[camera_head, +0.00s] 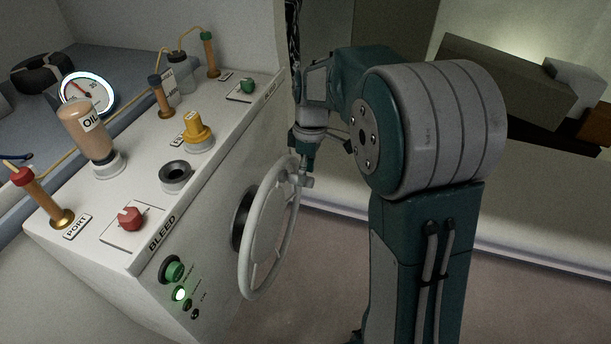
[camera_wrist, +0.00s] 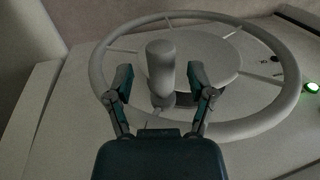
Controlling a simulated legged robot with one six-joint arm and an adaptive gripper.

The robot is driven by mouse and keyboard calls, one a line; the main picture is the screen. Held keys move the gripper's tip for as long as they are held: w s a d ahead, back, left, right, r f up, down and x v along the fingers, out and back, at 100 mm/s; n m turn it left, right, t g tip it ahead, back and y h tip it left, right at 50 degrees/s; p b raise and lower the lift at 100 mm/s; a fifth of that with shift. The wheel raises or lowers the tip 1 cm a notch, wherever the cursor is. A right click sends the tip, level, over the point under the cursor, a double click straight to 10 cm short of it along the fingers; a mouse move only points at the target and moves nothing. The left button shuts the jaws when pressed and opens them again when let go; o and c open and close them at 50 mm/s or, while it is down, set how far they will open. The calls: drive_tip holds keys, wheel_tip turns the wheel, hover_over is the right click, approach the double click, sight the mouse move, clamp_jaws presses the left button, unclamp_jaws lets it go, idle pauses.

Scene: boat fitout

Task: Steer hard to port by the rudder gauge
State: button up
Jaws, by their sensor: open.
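The pale steering wheel (camera_head: 296,208) stands on the front face of the white console. Its rim (camera_wrist: 290,75) also shows in the wrist view, with a light upright knob (camera_wrist: 161,72) on it. My gripper (camera_wrist: 160,80) is open, with one finger on each side of the knob; I cannot tell whether either touches it. In the head view my gripper (camera_head: 302,178) is at the upper part of the wheel, partly hidden by the arm. A round lit gauge (camera_head: 88,92) at the back left has a red needle pointing to the upper left.
The console top (camera_head: 125,190) carries an oil bottle (camera_head: 84,130), a yellow fitting (camera_head: 196,130), a black-rimmed port (camera_head: 176,174), a red knob (camera_head: 131,217) and a green knob (camera_head: 247,86). A green button (camera_head: 172,269) and lit lamp (camera_head: 180,294) sit left of the wheel. Clear floor lies beyond.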

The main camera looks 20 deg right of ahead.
drive_tip(key=shift+s+f, duration=0.15)
drive_tip(key=shift+f, duration=0.55)
drive_tip(key=shift+a, duration=0.1)
clamp_jaws()
